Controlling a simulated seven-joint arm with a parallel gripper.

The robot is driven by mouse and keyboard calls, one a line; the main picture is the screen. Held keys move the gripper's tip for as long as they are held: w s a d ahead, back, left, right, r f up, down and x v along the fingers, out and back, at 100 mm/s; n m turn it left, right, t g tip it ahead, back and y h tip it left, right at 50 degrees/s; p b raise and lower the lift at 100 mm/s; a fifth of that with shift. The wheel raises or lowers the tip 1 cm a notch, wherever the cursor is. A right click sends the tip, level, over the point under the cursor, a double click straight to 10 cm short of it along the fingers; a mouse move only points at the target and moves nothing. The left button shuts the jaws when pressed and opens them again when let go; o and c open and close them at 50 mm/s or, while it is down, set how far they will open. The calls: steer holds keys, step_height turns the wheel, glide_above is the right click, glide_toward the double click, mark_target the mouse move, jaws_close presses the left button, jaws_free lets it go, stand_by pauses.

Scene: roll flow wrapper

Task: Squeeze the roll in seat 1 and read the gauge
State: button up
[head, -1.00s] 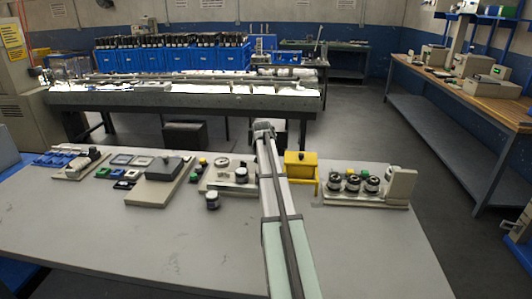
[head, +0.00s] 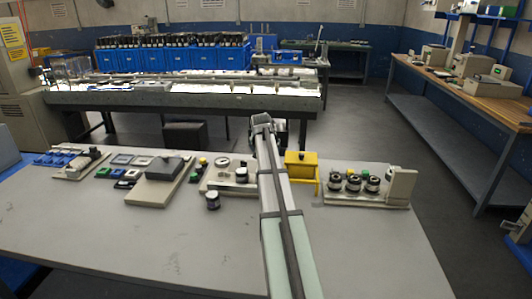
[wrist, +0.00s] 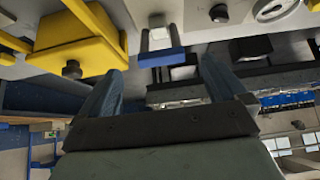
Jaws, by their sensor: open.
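I cannot tell which seat is seat 1. A pale upright box (head: 400,186) stands at the right end of that base; no gauge reading is legible. My gripper (wrist: 163,68) is open, with its two blue-grey fingers spread and nothing held between them. No roll is clearly identifiable in the wrist view.
A yellow box (head: 301,166) stands between my arm and the rolls; it also shows in the wrist view (wrist: 75,45). A small dark-and-pale roll-like piece (head: 212,200) stands left of my arm. The table's front (head: 150,245) is clear.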

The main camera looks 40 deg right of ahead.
steer(key=v, duration=0.9)
steer(key=shift+a+f, duration=0.1)
